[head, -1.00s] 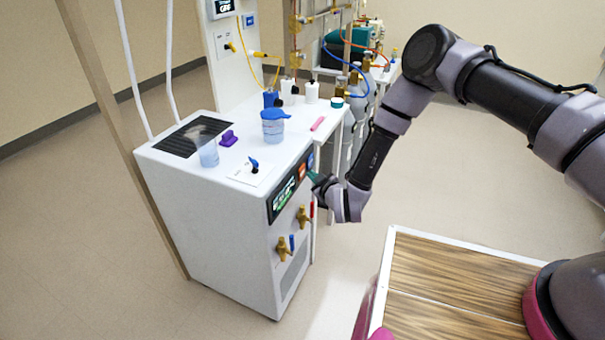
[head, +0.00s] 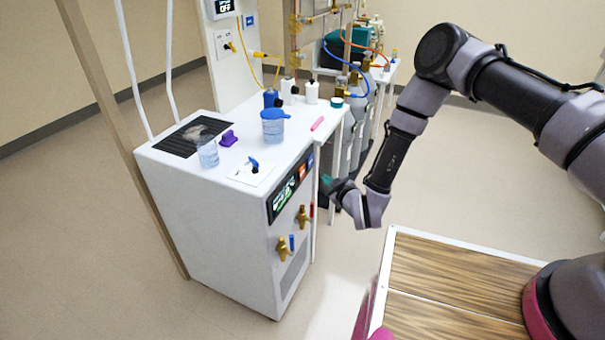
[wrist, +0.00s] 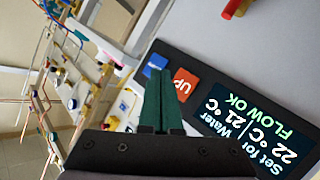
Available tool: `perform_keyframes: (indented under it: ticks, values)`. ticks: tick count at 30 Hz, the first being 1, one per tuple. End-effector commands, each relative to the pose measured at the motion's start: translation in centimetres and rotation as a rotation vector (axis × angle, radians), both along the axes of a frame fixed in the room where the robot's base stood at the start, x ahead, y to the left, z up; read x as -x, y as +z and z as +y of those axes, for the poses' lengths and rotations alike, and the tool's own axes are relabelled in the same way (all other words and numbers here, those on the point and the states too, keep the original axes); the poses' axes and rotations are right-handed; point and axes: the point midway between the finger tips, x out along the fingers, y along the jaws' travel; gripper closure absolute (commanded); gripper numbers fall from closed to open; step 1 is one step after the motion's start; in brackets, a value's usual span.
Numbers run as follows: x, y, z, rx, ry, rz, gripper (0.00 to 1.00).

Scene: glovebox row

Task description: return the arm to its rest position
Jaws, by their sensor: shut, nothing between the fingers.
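My arm reaches in from the right in the head view and bends down at the elbow. My gripper (head: 326,182) is just to the right of the white chiller cabinet's (head: 225,225) front, apart from it. In the wrist view my gripper's green fingers (wrist: 160,98) are together with nothing between them. Behind them is the cabinet's control panel (wrist: 245,125), with a lit display reading "FLOW OK", an orange "UP" button (wrist: 185,83) and a blue button (wrist: 155,65).
On the cabinet top stand a blue-lidded jar (head: 273,126), a clear beaker (head: 208,154) and a purple piece (head: 228,138). Brass taps (head: 303,216) stick out of its front. Gas cylinders (head: 357,105) stand behind. A wooden-topped surface (head: 455,285) lies at lower right. Floor between is clear.

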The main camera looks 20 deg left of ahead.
Motion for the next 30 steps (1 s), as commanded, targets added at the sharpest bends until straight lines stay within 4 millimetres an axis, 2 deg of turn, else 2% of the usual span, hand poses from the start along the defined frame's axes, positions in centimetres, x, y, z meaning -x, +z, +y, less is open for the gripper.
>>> perform_keyframes:
  ticks: [14, 17, 20, 23, 27, 30]
  values:
    - [0.0, 0.0, 0.0, 0.000, 0.000, 0.000, 1.00]
    - [-0.5, 0.5, 0.0, -0.002, -0.004, 0.003, 1.00]
    - [-2.4, 2.6, -0.4, -0.010, -0.022, 0.022, 1.00]
    - [-5.6, 6.2, -1.4, -0.020, -0.056, 0.061, 1.00]
    - [-9.9, 12.6, -4.0, -0.034, -0.120, 0.136, 1.00]
    - [-12.3, 17.1, -6.4, -0.042, -0.171, 0.191, 1.00]
